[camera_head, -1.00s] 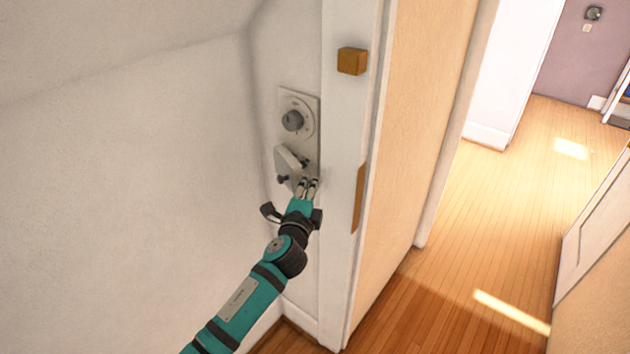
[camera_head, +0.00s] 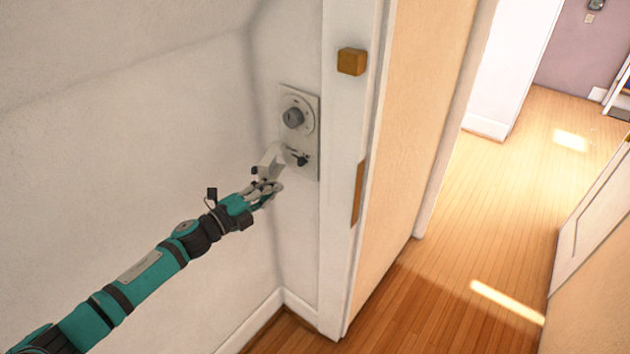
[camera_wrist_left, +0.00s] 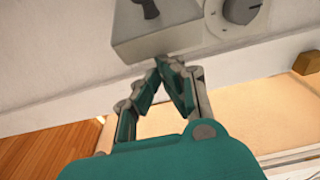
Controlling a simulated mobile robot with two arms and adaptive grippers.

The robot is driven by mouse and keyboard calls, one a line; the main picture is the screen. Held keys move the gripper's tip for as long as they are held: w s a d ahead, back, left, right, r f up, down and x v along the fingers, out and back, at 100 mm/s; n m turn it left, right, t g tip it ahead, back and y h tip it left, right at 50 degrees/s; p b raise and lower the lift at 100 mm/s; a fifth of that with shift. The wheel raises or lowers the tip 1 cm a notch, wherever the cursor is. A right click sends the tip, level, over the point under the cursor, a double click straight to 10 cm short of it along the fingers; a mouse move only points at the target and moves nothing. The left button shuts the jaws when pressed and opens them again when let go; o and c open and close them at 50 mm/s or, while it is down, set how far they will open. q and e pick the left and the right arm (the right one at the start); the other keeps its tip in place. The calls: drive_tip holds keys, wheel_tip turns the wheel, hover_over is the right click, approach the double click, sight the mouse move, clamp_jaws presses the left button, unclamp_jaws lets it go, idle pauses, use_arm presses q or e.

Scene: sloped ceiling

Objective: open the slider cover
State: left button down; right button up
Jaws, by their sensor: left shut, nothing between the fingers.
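My left gripper (camera_head: 267,184) is at the cover's lower outer end. Its fingers (camera_wrist_left: 167,64) are shut and empty, close below the plate's edge; I cannot tell whether they touch it. My right gripper is out of view.
A grey round dial (camera_head: 293,118) sits on the panel above the cover. A white door frame (camera_head: 345,200) with a wooden block (camera_head: 352,61) stands just right. The wall (camera_head: 120,130) is bare at left. Wooden floor (camera_head: 480,210) lies open at right.

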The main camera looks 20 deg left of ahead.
use_arm(q)
drive_tip(key=shift+s+a, duration=0.1)
drive_tip(key=shift+a, duration=0.45)
drive_tip(key=shift+a, duration=0.1)
